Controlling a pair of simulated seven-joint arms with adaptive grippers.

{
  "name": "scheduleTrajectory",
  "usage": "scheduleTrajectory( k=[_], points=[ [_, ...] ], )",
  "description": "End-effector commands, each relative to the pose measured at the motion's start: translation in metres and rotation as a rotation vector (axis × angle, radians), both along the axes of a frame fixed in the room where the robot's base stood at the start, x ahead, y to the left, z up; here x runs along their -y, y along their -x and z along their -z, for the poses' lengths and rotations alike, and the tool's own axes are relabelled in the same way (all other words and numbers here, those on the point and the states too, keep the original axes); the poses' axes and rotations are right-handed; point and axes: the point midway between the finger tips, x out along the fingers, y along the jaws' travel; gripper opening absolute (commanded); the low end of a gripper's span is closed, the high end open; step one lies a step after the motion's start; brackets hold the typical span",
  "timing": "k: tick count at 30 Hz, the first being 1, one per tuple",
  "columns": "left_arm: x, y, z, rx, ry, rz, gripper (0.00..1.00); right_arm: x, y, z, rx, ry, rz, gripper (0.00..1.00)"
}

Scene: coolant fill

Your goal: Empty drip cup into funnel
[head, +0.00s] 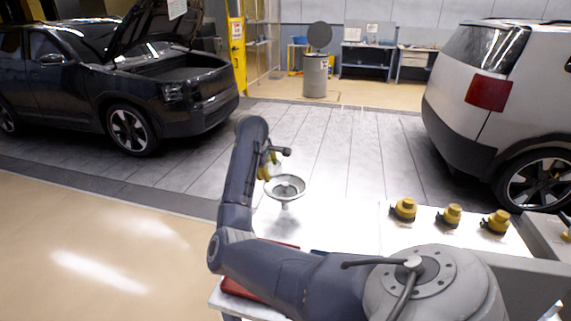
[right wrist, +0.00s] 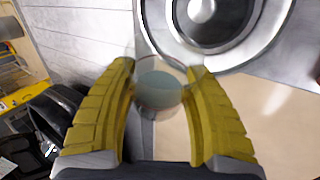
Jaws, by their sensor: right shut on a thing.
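My right gripper (head: 270,165) has yellow fingers and shows just above and behind the funnel in the head view. In the right wrist view, its fingers (right wrist: 163,75) are shut on a small clear drip cup (right wrist: 159,92) that holds a pale blue-green liquid. The metal funnel (head: 285,187) has a wide round bowl and stands at the bench's far left part. The cup is hard to make out in the head view. My left gripper is not in view.
Several yellow-and-black caps (head: 404,210) stand on the white bench (head: 345,225) to the right. A red item (head: 245,287) lies partly hidden by my arm. A dark car (head: 130,75) with its hood up and a silver car (head: 495,95) stand beyond.

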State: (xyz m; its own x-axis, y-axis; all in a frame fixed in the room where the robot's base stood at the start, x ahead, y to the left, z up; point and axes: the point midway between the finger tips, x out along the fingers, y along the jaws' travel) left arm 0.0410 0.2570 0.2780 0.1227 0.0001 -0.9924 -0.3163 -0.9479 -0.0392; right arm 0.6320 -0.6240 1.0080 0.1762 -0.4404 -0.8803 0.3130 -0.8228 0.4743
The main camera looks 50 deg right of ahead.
Motion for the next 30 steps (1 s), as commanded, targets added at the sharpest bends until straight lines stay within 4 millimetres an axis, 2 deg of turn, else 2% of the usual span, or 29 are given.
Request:
scheduleTrajectory(
  k=[30],
  points=[
    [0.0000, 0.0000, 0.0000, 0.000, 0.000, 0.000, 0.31, -0.0049, 0.0033, -0.0046, 0.110, -0.021, -0.010, 0.17]
  ],
)
